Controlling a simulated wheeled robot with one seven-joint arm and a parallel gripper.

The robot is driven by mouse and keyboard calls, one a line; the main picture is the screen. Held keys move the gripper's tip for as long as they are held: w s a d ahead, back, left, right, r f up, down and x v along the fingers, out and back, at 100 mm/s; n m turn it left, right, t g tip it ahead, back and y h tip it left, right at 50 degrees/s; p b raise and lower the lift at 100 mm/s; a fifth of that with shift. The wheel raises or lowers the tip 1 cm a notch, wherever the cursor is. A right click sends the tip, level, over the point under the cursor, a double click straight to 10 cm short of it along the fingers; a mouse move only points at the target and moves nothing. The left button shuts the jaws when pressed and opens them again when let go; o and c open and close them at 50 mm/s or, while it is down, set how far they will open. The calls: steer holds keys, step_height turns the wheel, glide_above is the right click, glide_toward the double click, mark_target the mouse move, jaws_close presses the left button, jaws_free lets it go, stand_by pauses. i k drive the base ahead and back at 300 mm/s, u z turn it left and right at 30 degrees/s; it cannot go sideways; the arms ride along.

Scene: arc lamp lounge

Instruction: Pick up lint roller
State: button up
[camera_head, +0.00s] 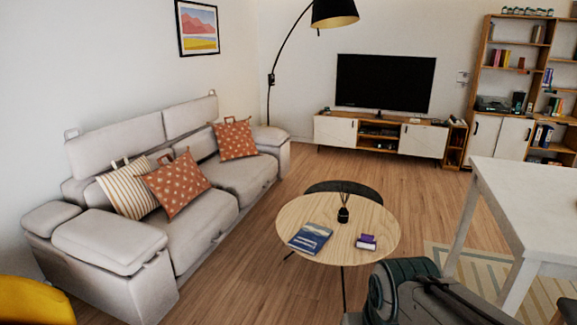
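I cannot make out a lint roller for sure in the head view. The round wooden coffee table (290,222) holds a blue book (310,238), a small dark bottle with sticks (343,212) and a small purple and white item (366,242). The purple item is too small to identify. Part of my arm shows at the bottom right, in front of the coffee table. The fingers of my gripper are not visible.
A grey sofa (185,235) with cushions stands left. A white table (530,205) stands right. A TV (385,83) on a low cabinet (336,130) and shelves (483,55) stand at the back. Wooden floor (300,172) is open between sofa and cabinet.

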mark_target(366, 240)
steer(key=u, duration=0.55)
steer(key=i, duration=1.95)
steer(key=z, duration=0.3)
steer(key=i, duration=1.25)
steer(key=z, duration=1.65)
steer(key=i, duration=0.65)
steer(key=z, duration=0.45)
